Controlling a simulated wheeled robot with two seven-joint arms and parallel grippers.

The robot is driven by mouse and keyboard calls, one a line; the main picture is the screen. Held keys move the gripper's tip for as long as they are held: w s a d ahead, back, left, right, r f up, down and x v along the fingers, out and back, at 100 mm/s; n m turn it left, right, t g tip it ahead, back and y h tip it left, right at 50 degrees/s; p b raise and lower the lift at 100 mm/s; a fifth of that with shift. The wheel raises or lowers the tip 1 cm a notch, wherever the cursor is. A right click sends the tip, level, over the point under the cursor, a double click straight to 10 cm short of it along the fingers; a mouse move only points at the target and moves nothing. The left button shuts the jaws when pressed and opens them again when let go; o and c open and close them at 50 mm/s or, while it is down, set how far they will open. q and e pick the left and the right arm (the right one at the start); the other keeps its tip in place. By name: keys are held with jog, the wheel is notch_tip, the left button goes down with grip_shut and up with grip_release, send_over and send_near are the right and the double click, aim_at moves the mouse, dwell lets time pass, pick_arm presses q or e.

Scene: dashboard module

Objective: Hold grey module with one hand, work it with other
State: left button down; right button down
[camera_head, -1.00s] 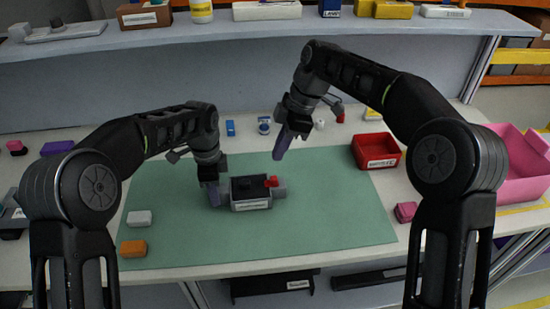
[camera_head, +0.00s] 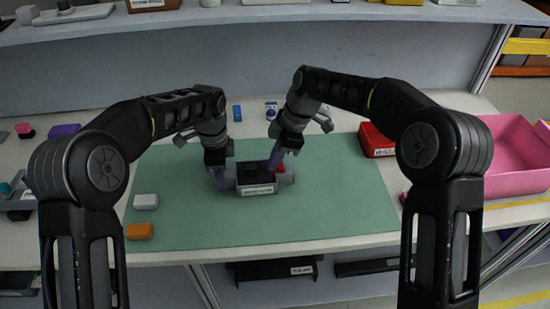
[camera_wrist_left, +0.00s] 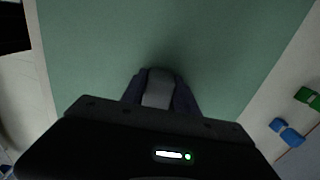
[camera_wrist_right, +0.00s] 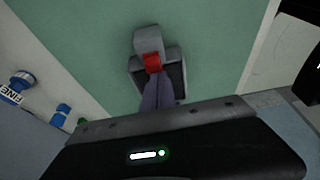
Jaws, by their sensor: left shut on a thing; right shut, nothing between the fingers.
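The grey module (camera_head: 257,189) sits on the green mat (camera_head: 330,215), with a dark top recess, a pale front label and a red part (camera_head: 281,168) near its right end. My left gripper (camera_head: 222,180) is shut on the module's left end; the left wrist view shows a grey piece (camera_wrist_left: 158,88) between its fingers. My right gripper (camera_head: 273,160) is shut and empty, pointing down at the module's right side. In the right wrist view its fingertips (camera_wrist_right: 154,80) are close to the red part (camera_wrist_right: 152,62); I cannot tell whether they touch.
A white block (camera_head: 146,201) and an orange block (camera_head: 139,231) lie at the mat's left. A red bin (camera_head: 376,140) and a pink bin (camera_head: 512,160) stand to the right. Small blue items (camera_head: 237,113) stand behind the mat. The mat's front is clear.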

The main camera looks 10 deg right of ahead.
jog(key=shift+d, duration=1.35)
pick_arm(q)
jog(key=shift+a, duration=0.1)
pick_arm(e)
jog(key=shift+w+d+r, duration=0.1)
jog(key=shift+r, duration=0.1)
jog(key=v, duration=0.9)
jog(key=shift+r, duration=0.35)
